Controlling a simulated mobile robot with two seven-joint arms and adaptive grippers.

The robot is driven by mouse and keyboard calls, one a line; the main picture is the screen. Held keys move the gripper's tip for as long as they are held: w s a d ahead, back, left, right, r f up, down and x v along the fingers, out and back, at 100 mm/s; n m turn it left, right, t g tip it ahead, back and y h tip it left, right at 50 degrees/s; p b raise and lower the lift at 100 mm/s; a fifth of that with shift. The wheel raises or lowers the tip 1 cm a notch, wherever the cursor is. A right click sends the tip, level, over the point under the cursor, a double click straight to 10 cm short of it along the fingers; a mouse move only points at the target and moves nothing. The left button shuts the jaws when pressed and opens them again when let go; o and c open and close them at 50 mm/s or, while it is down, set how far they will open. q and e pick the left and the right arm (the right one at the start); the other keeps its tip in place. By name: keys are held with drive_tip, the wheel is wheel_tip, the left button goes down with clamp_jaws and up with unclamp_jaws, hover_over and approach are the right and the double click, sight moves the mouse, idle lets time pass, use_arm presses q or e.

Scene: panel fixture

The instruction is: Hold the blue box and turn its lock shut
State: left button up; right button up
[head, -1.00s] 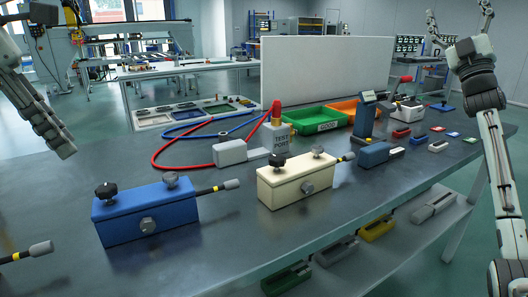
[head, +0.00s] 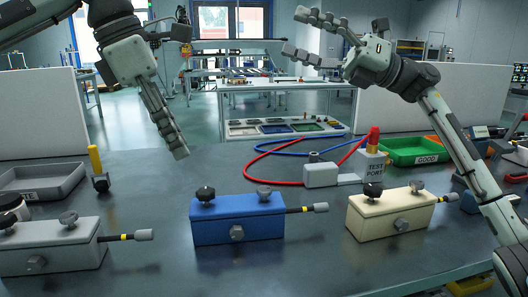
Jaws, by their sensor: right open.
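The blue box (head: 222,232) stands on the table in the middle of the head view. Which part is the lock I cannot tell. My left gripper (head: 182,92) is open and empty, above and left of the box, one finger pointing down. My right gripper (head: 293,33) is open and empty, high above and right of the box, fingers pointing left. Neither touches the box.
Similar boxes stand either side: a grey one (head: 52,250) left and a cream one (head: 388,216) right. Behind are a grey tray (head: 45,183), red and blue hoses, a test port (head: 372,165) and a green tray (head: 412,153).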

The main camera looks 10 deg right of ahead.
sight(263, 200)
drive_tip(key=s+a+f+n+g+h, duration=0.35)
drive_tip(key=a+f, duration=0.25)
drive_tip(key=a, duration=0.2)
drive_tip(key=s+a+f+n+g+h, duration=0.25)
drive_tip(key=a+f+h, duration=0.25)
drive_tip(key=a, duration=0.3)
drive_tip(key=f+n+h, duration=0.1)
drive_tip(key=f, duration=0.1)
drive_tip(key=f+n+h, duration=0.1)
drive_tip(key=f+h, duration=0.1)
drive_tip(key=f, duration=0.1)
drive_tip(key=f+h, duration=0.2)
drive_tip(key=shift+s+d+f+n+g, duration=0.1)
drive_tip(key=shift+s+f+n+g, duration=0.2)
drive_tip(key=shift+f+n, duration=0.1)
drive_tip(key=d+f+h, duration=0.1)
drive_tip(key=d+h, duration=0.1)
drive_tip(key=d+f+h, duration=0.2)
drive_tip(key=d+f+t+h, duration=0.1)
drive_tip(key=d+h, duration=0.2)
drive_tip(key=shift+w+f+n, duration=0.15)
drive_tip(key=shift+w+n, duration=0.25)
drive_tip(key=shift+d+f+h, duration=0.15)
drive_tip(key=shift+d+h, duration=0.1)
drive_tip(key=shift+d, duration=0.15)
drive_tip(key=shift+d+f, duration=0.1)
drive_tip(key=shift+f, duration=3.75)
drive_tip(key=c, duration=1.7)
